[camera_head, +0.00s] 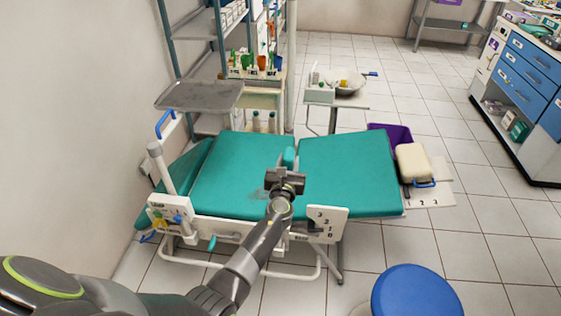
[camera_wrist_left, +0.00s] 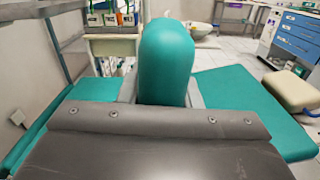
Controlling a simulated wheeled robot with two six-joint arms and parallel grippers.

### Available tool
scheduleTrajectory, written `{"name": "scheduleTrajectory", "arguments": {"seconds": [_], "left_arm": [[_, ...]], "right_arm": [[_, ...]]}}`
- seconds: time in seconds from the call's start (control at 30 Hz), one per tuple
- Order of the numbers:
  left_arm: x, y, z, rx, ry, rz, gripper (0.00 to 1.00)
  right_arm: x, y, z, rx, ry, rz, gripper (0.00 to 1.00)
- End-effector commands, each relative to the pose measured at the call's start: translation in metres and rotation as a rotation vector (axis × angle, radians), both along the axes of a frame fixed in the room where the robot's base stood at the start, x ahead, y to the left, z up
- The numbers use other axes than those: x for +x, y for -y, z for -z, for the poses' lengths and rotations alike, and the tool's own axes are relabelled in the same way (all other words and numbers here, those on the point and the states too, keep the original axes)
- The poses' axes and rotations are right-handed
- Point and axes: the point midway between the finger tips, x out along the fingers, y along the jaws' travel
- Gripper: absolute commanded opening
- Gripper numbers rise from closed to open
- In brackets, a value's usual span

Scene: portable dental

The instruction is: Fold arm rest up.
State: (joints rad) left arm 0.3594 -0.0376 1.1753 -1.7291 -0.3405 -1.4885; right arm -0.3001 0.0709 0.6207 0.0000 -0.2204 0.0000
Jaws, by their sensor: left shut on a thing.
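The teal padded arm rest (camera_head: 289,157) shows just beyond my left gripper (camera_head: 285,177), over the gap between the two sections of the dental chair (camera_head: 240,178). In the left wrist view the arm rest (camera_wrist_left: 166,62) is a rounded teal pad straight ahead, rising from behind the grey gripper body. My left gripper is shut on the arm rest. Its fingertips and the grasped part are hidden by the gripper body. How far the arm rest is tilted is hard to tell. My right gripper is in neither view.
A metal tray (camera_head: 200,96) is at the chair's far left. A white numbered panel (camera_head: 322,224) is on the near side. A blue stool (camera_head: 415,292) stands at the front right. A cream case (camera_head: 412,163) lies right of the chair. Tiled floor is clear further right.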

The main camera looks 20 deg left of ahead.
Motion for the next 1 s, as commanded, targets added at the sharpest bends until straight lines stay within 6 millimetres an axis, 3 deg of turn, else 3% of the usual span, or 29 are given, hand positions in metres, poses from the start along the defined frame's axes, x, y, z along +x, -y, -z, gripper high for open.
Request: {"name": "scheduleTrajectory", "arguments": {"seconds": [0.6,0.63,0.7,0.8,1.0], "left_arm": [[0.0008,0.0075,0.0039,0.042,-0.014,0.002,0.0],[0.0008,0.0076,0.004,0.042,-0.014,0.002,0.34],[0.0009,0.0075,0.0037,0.042,-0.014,0.002,0.43],[0.001,0.0072,0.0031,0.04,-0.013,0.002,0.53],[0.0013,0.0067,0.0023,0.038,-0.011,0.001,0.53]], "right_arm": [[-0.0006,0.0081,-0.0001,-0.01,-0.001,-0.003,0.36],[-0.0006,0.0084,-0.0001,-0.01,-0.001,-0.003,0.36],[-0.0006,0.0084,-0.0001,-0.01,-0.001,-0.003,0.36],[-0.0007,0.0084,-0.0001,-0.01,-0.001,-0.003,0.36],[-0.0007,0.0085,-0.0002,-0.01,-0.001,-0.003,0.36]]}}
